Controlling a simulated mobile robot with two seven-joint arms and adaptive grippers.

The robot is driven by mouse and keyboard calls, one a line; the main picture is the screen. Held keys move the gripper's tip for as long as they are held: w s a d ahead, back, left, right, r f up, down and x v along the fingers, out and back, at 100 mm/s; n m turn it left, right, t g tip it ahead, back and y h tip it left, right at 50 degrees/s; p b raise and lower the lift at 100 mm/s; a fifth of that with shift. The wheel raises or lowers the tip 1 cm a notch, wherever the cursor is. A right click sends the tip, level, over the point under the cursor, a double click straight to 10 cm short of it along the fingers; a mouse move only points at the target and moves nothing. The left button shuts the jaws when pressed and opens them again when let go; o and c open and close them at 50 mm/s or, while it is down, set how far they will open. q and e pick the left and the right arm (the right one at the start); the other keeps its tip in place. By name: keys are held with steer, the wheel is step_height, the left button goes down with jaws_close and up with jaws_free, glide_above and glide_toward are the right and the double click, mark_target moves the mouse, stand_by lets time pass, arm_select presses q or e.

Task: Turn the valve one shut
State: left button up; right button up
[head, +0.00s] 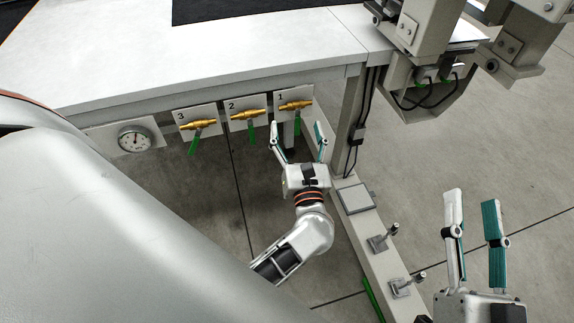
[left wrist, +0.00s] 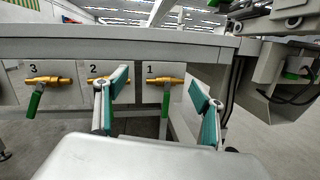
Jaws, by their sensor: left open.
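Valve one (head: 296,105) is a brass valve on the plate marked 1 under the bench edge. Its green handle (left wrist: 166,102) hangs down in the left wrist view. My left gripper (head: 297,127) is open, in front of and below valve one. In the left wrist view its fingers (left wrist: 158,80) stand apart to either side of the handle, with nothing held; whether they reach its depth is unclear. My right gripper (head: 472,200) is open and empty at the lower right, far from the valves.
Valve two (head: 245,114) and valve three (head: 198,124) sit left of valve one, their green handles hanging down. A pressure gauge (head: 134,138) is further left. The white bench (head: 200,65) overhangs them. A bench leg and black cables (head: 357,135) stand close on the right.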

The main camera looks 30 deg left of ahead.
arm_select(q)
steer(key=d+r+m+t+h, duration=0.5)
steer(key=d+m+t+h, duration=0.4)
steer(key=m, duration=0.8)
steer(key=s+d+f+m+g+h, duration=0.1)
steer(key=d+f+m+g+h, duration=0.2)
steer(key=m, duration=0.4)
steer(key=s+d+f+m+g+h, duration=0.2)
steer(key=m+h, duration=0.3)
steer(key=m, duration=0.2)
steer(key=s+a+f+m+g+y+b, duration=0.1)
steer(key=s+a+f+m+g+b, duration=0.1)
steer(key=s+f+m+g, duration=0.3)
steer(key=s+a+f+m+g+y+b, duration=0.1)
steer(key=s+a+f+m+g+b, duration=0.2)
steer(key=s+f+m, duration=0.6)
step_height(320, 180, down, 5)
steer(key=shift+s+r+m+g, duration=0.2)
steer(key=shift+s+m+g, duration=0.15)
steer(key=shift+m+g, duration=0.45)
arm_select(e)
step_height(320, 180, down, 10)
steer(key=g, duration=0.1)
steer(key=shift+m+h, duration=0.3)
steer(key=shift+h, duration=0.1)
arm_select(q)
steer(key=shift+a, duration=0.1)
arm_select(e)
steer(key=shift+g, duration=0.3)
